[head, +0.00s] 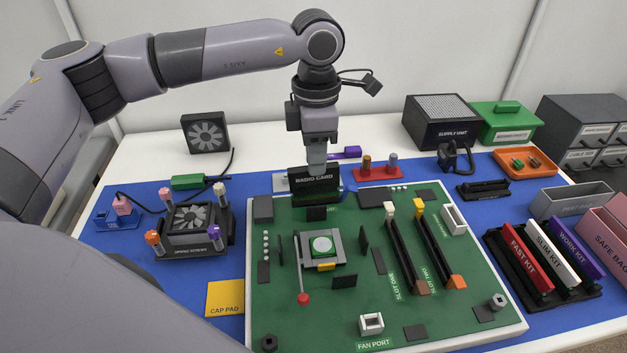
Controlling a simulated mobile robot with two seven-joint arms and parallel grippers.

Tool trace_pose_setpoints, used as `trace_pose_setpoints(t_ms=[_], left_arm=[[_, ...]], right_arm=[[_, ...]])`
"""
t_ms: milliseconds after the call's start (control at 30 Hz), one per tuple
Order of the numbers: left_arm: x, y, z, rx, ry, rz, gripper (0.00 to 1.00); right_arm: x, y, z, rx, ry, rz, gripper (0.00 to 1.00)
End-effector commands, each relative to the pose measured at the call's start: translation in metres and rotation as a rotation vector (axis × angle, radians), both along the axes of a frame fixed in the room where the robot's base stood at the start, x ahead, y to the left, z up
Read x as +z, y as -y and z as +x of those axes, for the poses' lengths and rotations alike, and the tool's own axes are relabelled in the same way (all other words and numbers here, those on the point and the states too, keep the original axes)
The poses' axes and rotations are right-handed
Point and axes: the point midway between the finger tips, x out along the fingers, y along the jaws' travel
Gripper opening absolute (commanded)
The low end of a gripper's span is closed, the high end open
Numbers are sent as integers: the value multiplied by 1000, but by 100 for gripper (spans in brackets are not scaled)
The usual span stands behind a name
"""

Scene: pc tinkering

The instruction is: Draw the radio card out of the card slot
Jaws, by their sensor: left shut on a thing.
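The radio card (314,187) is a dark upright card with a white "RADIO CARD" label and a green lower part. It stands at the far edge of the green board (345,301). My left gripper (317,166) points straight down over it and is shut on its top edge. The card's lower edge meets the view of the board near a small dark block (317,213). I cannot tell whether the card is still seated in the card slot or lifted clear of it. My right gripper is not in view.
Slot one (406,255) and slot two (440,250) stand on the board's right half. A red stand (378,174) with two pegs and a purple piece (346,153) are close behind the card. A fan cooler (192,228) stands left, and a supply unit (440,122) back right.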

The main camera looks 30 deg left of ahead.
Motion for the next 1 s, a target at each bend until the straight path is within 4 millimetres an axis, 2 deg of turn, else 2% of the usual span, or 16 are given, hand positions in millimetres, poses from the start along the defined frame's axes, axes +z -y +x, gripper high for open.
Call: trace_pose_setpoints(t_ms=[467,1000], left_arm=[[11,0,0,0,0,0,0],[38,0,0,0,0,0,0]], right_arm=[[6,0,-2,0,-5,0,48],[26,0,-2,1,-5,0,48]])
